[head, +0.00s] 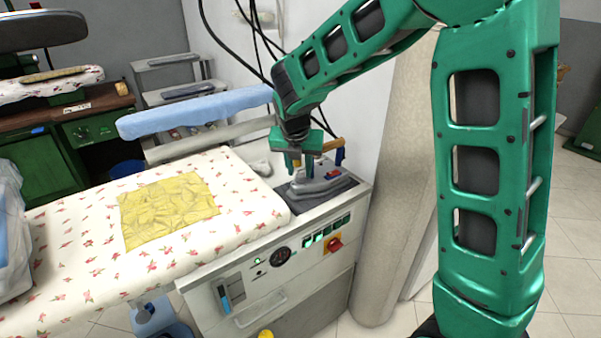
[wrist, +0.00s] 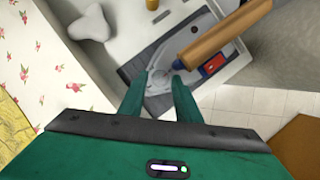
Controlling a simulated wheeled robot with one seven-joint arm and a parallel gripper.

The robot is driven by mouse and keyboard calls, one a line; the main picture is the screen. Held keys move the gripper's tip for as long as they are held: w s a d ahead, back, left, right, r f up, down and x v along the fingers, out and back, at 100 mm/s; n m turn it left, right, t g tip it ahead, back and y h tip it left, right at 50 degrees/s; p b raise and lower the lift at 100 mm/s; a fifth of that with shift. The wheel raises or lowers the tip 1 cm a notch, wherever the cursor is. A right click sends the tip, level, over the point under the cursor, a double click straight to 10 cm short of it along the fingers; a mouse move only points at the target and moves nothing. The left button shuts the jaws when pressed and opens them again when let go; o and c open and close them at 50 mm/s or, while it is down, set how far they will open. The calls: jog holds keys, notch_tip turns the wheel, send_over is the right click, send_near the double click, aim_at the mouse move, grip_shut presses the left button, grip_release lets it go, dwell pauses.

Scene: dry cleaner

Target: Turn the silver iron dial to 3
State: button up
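The silver iron (head: 318,184) rests on a dark pad (head: 342,184) at the right end of the ironing station. My gripper (head: 300,167) points down just above the iron's body. In the wrist view my gripper (wrist: 160,76) has its two green fingers apart, with part of the silver iron (wrist: 158,88) showing between them. A round, pale part sits between the fingertips and may be the dial; its numbers cannot be read. I cannot tell whether either finger touches it. The iron's wooden handle (wrist: 226,30) is right of the fingers, with a red and blue part (wrist: 212,66) beneath it.
The floral ironing board (head: 80,255) with a yellow cloth (head: 168,210) lies left of the iron. A control panel with a red switch (head: 334,244) is on the cabinet front. A blue padded arm (head: 200,113) stands behind, and a wall column (head: 390,220) is close on the right.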

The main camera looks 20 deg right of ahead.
jog(key=shift+x, duration=1)
jog(key=c, duration=0.7)
jog(key=shift+d, duration=0.15)
jog(key=shift+c, duration=0.2)
